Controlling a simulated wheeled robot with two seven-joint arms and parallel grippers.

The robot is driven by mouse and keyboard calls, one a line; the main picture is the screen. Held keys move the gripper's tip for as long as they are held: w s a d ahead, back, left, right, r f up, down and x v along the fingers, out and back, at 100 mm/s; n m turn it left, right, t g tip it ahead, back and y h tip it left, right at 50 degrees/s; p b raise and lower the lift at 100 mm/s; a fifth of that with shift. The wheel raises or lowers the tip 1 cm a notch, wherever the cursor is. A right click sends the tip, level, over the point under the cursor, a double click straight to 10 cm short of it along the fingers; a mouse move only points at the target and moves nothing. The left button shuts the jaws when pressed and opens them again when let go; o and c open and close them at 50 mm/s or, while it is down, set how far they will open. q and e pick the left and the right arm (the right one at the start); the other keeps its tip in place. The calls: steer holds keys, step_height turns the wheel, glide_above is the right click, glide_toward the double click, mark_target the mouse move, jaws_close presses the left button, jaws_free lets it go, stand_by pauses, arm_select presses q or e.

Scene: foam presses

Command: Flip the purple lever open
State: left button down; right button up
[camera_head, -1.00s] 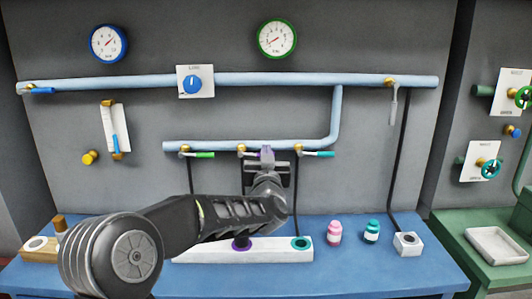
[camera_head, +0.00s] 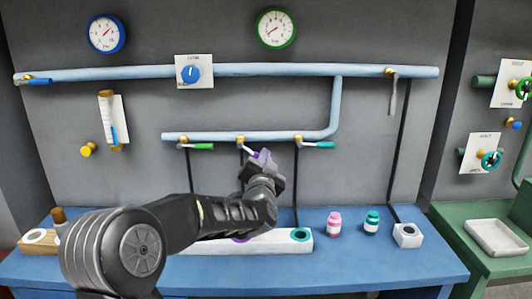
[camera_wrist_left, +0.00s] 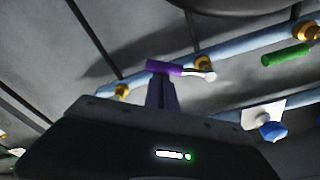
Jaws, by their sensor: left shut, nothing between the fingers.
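The purple lever (camera_head: 262,156) hangs from the middle brass valve on the lower blue pipe. Its silver stem slopes down to the right from the valve, and the handle is partly hidden by my left gripper. My left gripper (camera_head: 261,164) is shut and empty, with its tips at the purple handle. In the left wrist view, the purple lever (camera_wrist_left: 164,68) lies across the tips of the shut fingers (camera_wrist_left: 160,84). Whether they touch it is hard to tell. My right gripper is not in view.
A green lever (camera_head: 203,146) and a teal lever (camera_head: 325,145) sit on either side on the same lower pipe (camera_head: 215,136). Below, a white block (camera_head: 275,244) stands on the blue table (camera_head: 350,270), with pink (camera_head: 334,224) and teal (camera_head: 372,222) bottles to the right.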

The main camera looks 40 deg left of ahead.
arm_select(q)
steer(key=shift+s+a+f+m+h, duration=0.15)
steer(key=shift+f+m, duration=0.2)
steer(key=shift+m, duration=0.35)
steer(key=shift+s+a+f+m+h, duration=0.1)
steer(key=shift+a+f+m, duration=0.1)
steer(key=shift+f+m, duration=0.35)
steer(key=shift+s+a+f+m+h, duration=0.1)
steer(key=shift+a+f+m+h, duration=0.1)
steer(key=shift+m, duration=0.65)
